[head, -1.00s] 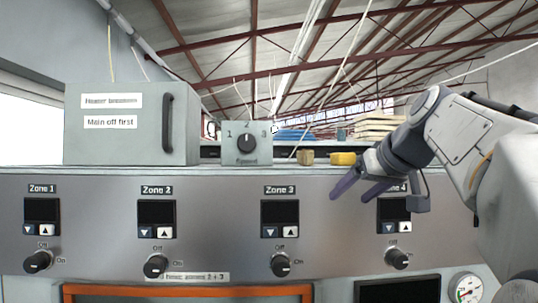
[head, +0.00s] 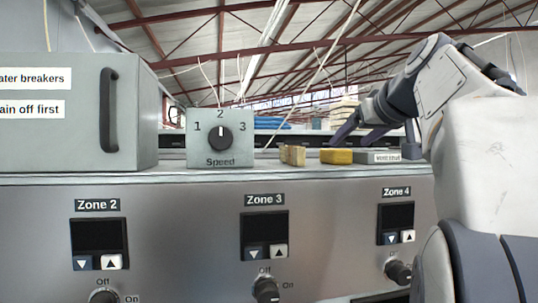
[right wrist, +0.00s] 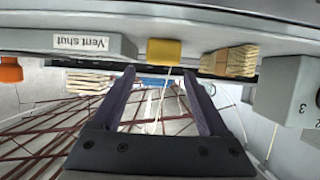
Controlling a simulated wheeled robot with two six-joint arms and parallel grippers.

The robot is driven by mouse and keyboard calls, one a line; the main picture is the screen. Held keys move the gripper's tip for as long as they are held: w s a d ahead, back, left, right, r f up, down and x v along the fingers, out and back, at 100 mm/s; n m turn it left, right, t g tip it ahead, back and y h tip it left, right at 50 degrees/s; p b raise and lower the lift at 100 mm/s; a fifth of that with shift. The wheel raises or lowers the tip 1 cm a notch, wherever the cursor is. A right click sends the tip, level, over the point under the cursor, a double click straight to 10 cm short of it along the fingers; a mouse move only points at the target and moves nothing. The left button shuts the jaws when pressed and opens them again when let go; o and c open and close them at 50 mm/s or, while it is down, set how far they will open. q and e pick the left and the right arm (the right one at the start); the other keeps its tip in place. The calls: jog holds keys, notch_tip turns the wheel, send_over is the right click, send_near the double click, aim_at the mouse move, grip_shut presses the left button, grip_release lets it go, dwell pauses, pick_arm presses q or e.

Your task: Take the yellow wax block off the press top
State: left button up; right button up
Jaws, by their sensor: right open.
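The yellow wax block (head: 336,156) sits on the press top (head: 250,172), near the front edge and above the Zone 3 and Zone 4 panels. In the right wrist view, which is upside down, the yellow block (right wrist: 163,51) shows beyond the fingertips, near the middle between them. My right gripper (head: 355,138) is open, its dark fingers just above and right of the block in the head view. Its fingers (right wrist: 159,76) hold nothing in the wrist view, and a gap to the block appears. My left gripper is out of view.
The Speed box (head: 220,140) and grey breaker box (head: 75,120) stand farther left.

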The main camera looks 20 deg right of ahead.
aim_at(335, 152)
jog(key=x, duration=0.3)
jog(key=shift+w+a+p, duration=0.3)
jog(key=shift+a+p, duration=0.05)
jog(key=shift+p, duration=0.05)
jog(key=p+x, duration=0.2)
jog(key=x, duration=0.2)
jog(key=shift+d+p, duration=0.2)
jog(key=shift+p, duration=0.15)
jog(key=shift+w+d+f, duration=0.15)
jog(key=shift+w+f, duration=0.15)
jog(key=shift+w, duration=0.15)
grip_shut()
jog(key=shift+r, duration=0.1)
